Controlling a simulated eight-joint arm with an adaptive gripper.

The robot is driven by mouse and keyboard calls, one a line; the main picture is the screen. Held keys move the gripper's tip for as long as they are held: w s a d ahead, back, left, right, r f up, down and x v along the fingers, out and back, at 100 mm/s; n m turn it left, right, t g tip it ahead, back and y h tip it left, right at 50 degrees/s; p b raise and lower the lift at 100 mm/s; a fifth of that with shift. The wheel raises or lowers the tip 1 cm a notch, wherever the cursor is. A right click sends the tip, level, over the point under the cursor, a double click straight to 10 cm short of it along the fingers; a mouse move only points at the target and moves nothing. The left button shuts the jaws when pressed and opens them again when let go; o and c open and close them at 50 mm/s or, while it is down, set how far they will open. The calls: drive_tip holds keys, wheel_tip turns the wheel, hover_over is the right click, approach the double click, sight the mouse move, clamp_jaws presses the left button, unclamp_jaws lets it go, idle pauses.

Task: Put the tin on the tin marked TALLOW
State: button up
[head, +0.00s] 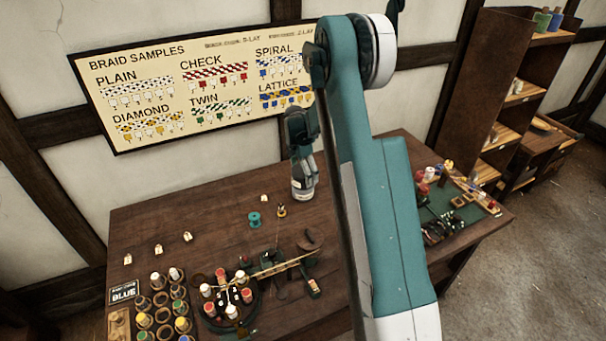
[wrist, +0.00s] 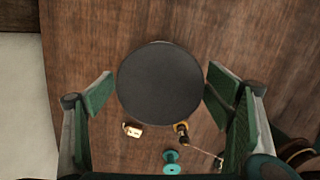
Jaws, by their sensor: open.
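A round dark lid, seemingly the top of a tin (wrist: 160,80), fills the middle of the wrist view. My open gripper (wrist: 160,90) has one green-padded finger on each side of it, with narrow gaps showing. In the head view a pale cylinder with a dark band, seemingly the tin (head: 303,187), stands at the back of the table, just below my gripper (head: 302,165). Whether one tin or a stack is there cannot be told. No TALLOW marking is readable in either view, and my arm hides part of the table.
A teal spool (head: 254,219), a small tag (head: 264,198) and a bobbin (head: 281,210) lie close by. A braiding stand (head: 232,295) and several bobbins crowd the front. A green mat (head: 470,207) with small items is at right. The back left of the table is mostly clear.

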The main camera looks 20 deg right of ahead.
sight(300, 171)
wheel_tip(300, 171, up, 12)
drive_tip(key=a, duration=0.1)
drive_tip(key=shift+s+a, duration=0.15)
drive_tip(key=shift+a, duration=0.05)
idle(0.3)
drive_tip(key=shift+f, duration=0.1)
idle(0.5)
drive_tip(key=s+a+r+m+t, duration=0.2)
drive_tip(key=s+a+r+m, duration=0.35)
drive_tip(key=s+r, duration=0.6)
drive_tip(key=s+a+r+m+t, duration=0.1)
drive_tip(key=s+a+r+m, duration=0.3)
drive_tip(key=s+a+r, duration=0.5)
drive_tip(key=s+a+m+t, duration=0.1)
drive_tip(key=s+a+m, duration=0.1)
drive_tip(key=s, duration=0.7)
drive_tip(key=s+a+m+t+y, duration=0.1)
drive_tip(key=s+a+m, duration=0.1)
drive_tip(key=s+m, duration=0.3)
drive_tip(key=s+a+m+t, duration=0.2)
drive_tip(key=s+m, duration=0.1)
drive_tip(key=s, duration=1.1)
drive_tip(key=shift+f, duration=0.4)
